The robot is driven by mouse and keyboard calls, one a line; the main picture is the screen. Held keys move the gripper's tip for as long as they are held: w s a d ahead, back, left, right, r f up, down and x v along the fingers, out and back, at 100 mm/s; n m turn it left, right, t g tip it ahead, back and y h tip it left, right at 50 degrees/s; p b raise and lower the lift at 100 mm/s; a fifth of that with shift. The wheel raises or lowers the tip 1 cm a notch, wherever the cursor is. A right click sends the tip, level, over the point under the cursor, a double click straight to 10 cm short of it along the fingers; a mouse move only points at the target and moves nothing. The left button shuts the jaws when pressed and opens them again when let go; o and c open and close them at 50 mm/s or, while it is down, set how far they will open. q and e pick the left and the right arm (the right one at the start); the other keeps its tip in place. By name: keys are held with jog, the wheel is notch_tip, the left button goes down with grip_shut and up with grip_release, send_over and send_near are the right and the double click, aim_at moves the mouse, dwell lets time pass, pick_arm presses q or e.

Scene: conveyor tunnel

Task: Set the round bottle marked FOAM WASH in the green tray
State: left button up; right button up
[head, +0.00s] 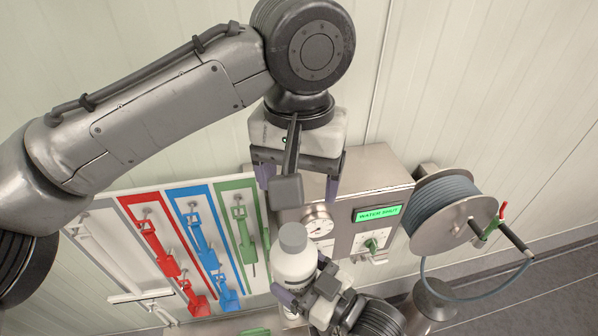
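A white round bottle (294,266) with a grey cap stands near upright at the lower middle of the head view. Its marking cannot be read. My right gripper (305,281), coming in from below, has its fingers on both sides of the bottle's body and appears shut on it. My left gripper (299,186) hangs above the bottle, pointing down, with its fingers apart and nothing between them. A green patch (254,332) shows at the bottom edge; I cannot tell whether it is the green tray.
A wall board (172,250) with red, blue and green tools is at left. A steel cabinet (345,190) with a gauge (317,222) and a lit green display (377,213) stands behind the bottle. A hose reel (449,212) is at right. Floor (540,290) is bare at lower right.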

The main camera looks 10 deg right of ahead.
aim_at(302, 231)
pick_arm(q)
notch_tip(302, 231, down, 12)
jog(key=shift+r, duration=0.1)
pick_arm(e)
jog(key=shift+r, duration=0.15)
dwell(0.4)
pick_arm(q)
jog(key=shift+s+d, duration=0.15)
jog(key=shift+d, duration=0.05)
grip_shut()
pick_arm(e)
jog(key=shift+a, duration=0.1)
dwell(0.4)
pick_arm(q)
jog(key=shift+r, duration=0.1)
pick_arm(e)
jog(key=o, duration=1)
jog(key=shift+c, duration=0.2)
jog(key=shift+o, duration=1.3)
jog(key=shift+s, duration=0.1)
